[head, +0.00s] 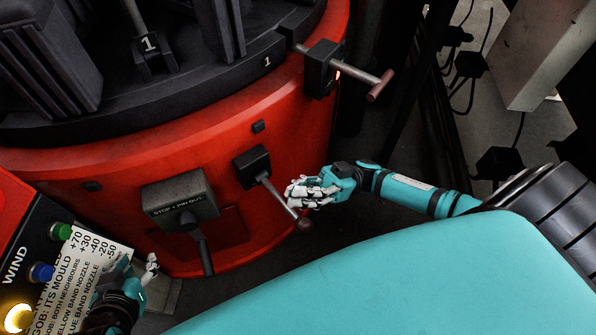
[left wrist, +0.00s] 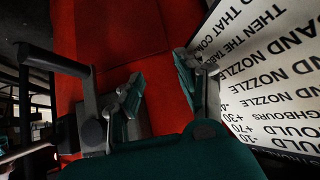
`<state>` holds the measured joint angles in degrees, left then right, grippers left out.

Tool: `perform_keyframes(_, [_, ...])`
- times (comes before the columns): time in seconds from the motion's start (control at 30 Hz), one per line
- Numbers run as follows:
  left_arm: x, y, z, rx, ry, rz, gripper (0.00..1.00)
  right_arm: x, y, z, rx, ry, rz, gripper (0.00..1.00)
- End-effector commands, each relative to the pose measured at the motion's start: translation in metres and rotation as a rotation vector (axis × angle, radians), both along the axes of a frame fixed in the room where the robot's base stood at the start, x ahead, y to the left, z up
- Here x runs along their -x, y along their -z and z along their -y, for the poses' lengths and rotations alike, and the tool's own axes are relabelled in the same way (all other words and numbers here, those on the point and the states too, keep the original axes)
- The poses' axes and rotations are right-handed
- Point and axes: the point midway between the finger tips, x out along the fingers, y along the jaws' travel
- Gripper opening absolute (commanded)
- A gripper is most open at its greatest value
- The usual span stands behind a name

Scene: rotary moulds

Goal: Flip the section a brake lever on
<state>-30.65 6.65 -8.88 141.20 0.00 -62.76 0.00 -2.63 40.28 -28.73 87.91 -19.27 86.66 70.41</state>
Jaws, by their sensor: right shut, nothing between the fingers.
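A lever with a black block, thin rod and dark red knob (head: 303,224) is on the front of the red drum (head: 120,140). No label reading section A shows on it. My right gripper (head: 302,191) is shut with nothing in it, beside the rod just above the knob; whether they touch I cannot tell. My left gripper (head: 138,268) is low at the left, in front of the panel edge. In the left wrist view its fingers (left wrist: 162,85) are apart and empty, with red surface behind.
A grey "STOP + PIN OUT" box (head: 178,198) with a downward handle (head: 204,252) is left of the lever. A red T-handle (head: 380,85) sticks out at upper right. The panel has a white printed card (head: 75,275), buttons and a lit yellow lamp (head: 19,318).

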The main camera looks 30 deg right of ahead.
Motion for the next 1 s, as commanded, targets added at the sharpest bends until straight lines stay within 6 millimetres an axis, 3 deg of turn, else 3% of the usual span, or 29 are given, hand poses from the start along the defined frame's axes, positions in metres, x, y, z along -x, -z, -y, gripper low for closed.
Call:
perform_keyframes(0.6, [-0.003,-0.003,0.001,0.005,0.002,0.019,0.37,-0.001,0.003,0.004,0.002,0.001,0.005,0.00])
perform_keyframes(0.77, [-0.003,-0.002,0.001,0.005,0.002,0.019,0.37,-0.002,0.015,0.025,0.005,0.002,0.004,0.00])
perform_keyframes(1.0, [-0.003,-0.002,0.001,0.004,0.001,0.019,0.37,-0.006,0.042,0.070,0.003,0.004,0.004,0.00])
